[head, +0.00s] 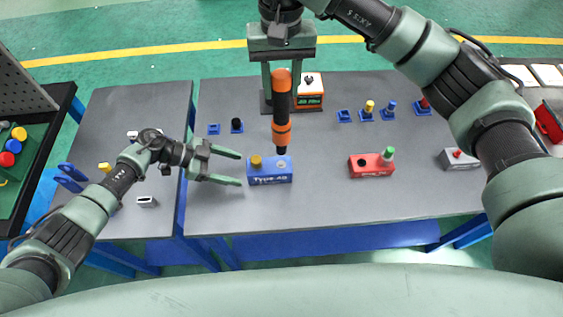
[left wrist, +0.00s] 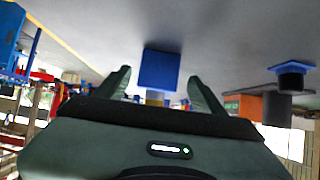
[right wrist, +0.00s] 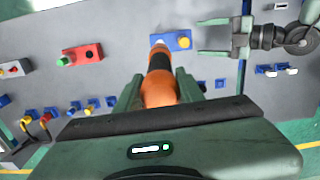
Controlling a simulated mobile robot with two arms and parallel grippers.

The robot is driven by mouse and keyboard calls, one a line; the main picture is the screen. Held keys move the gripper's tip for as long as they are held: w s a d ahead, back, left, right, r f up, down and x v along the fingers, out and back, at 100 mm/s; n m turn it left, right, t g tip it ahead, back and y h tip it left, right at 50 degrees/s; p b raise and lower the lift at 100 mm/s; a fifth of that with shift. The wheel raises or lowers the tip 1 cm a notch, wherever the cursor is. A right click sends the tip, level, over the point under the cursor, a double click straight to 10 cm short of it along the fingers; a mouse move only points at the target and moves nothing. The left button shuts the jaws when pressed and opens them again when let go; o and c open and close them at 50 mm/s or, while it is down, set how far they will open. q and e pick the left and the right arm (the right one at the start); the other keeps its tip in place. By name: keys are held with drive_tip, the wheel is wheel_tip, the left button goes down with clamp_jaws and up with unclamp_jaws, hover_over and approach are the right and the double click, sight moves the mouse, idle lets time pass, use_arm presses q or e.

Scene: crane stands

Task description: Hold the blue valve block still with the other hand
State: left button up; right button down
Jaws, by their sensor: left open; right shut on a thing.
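The blue valve block (head: 270,174) sits on the grey table, with a yellow knob (head: 256,161) at its left and a pale port at its right. My left gripper (head: 240,169) is open just left of the block, its fingers pointing at it. In the left wrist view the block (left wrist: 160,69) shows ahead, between the spread fingers, not gripped. My right gripper (head: 282,86) is shut on an orange and black tool (head: 282,110), held upright above the block's right side. The tool also shows in the right wrist view (right wrist: 160,88). I cannot tell whether its tip touches the block.
A red block (head: 370,166) with a green knob and a grey block (head: 458,160) stand to the right. An orange box (head: 309,92) and several small blue holders are behind. A side table (head: 105,130) with small parts is on the left.

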sight(248, 171)
use_arm(q)
drive_tip(key=shift+x, duration=2.65)
clamp_jaws()
